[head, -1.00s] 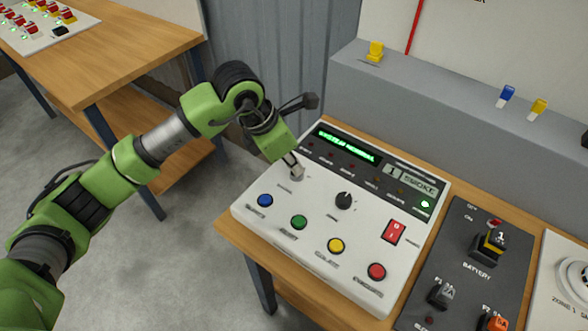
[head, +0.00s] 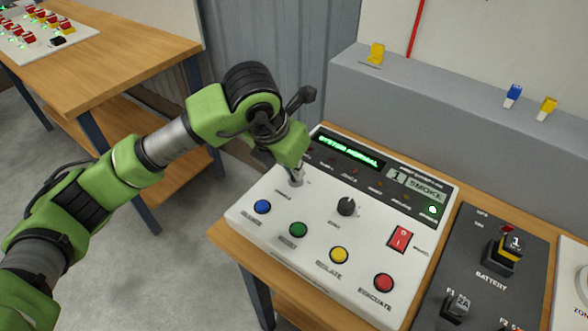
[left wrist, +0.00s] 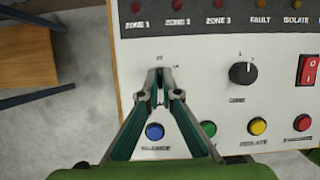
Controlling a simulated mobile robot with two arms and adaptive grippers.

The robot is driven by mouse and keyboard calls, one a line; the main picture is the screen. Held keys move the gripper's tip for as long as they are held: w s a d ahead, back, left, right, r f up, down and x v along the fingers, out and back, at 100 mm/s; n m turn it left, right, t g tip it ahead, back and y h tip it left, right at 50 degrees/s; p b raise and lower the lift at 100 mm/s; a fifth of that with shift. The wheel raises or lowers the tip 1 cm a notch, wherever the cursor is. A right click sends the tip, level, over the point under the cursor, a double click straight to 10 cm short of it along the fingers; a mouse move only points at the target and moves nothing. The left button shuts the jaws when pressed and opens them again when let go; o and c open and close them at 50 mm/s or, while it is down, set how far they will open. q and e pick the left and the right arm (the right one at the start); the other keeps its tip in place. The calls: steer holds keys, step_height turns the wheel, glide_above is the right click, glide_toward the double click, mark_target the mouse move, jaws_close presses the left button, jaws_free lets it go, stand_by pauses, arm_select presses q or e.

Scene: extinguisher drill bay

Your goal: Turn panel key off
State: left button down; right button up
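The white control panel (head: 310,225) stands on a wooden bench with its green display reading "SYSTEM NORMAL". My left gripper (head: 296,178) points down at the key switch at the panel's upper left. In the left wrist view the fingertips of my left gripper (left wrist: 160,88) are drawn together around the small grey panel key (left wrist: 160,74). The fingertips hide most of the key, so its exact setting is hard to read. Small marks show above and to the right of it. My right gripper is not in view.
A black knob (head: 346,206) and a red rocker switch (head: 400,238) sit right of the key. Blue (head: 262,207), green (head: 298,230), yellow (head: 339,255) and red (head: 383,282) buttons line the near side. A dark battery board (head: 470,275) lies to the right.

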arm_select(q)
steer(key=shift+r, duration=0.1)
steer(key=c, duration=2.3)
jaws_free()
steer(key=v, duration=1.2)
